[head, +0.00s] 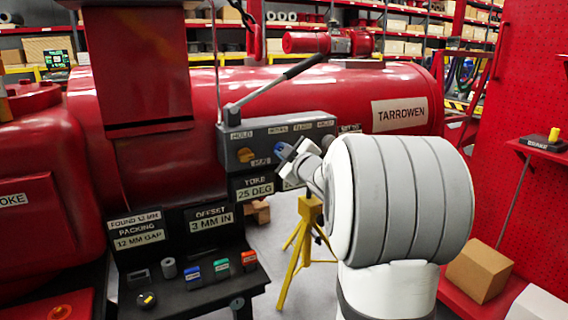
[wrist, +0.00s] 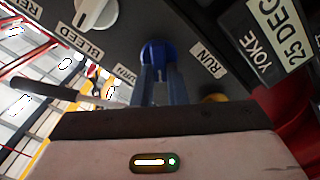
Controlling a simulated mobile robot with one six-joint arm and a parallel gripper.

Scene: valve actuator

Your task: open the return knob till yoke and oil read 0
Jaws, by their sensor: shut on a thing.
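A grey control box (head: 292,131) carries labelled knobs and a long lever (head: 275,84). My gripper (head: 287,151) reaches its front face from the right. In the wrist view, my gripper (wrist: 158,72) has its two fingers shut on a blue knob (wrist: 158,48). A partly covered label beside it seems to end in "TURN" (wrist: 125,75); "RUN" is on the other side. The blue knob also shows in the head view (head: 281,148). The yoke sign (head: 254,188) reads 25 DEG. A sign beside it is mostly hidden by my arm, and I cannot read an oil value.
A yellow knob (head: 246,155) sits left on the box. A white knob (wrist: 96,12) is near the BLEED label. A black bench (head: 195,294) with small blocks stands at lower left. A yellow stand (head: 303,240) is below the box.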

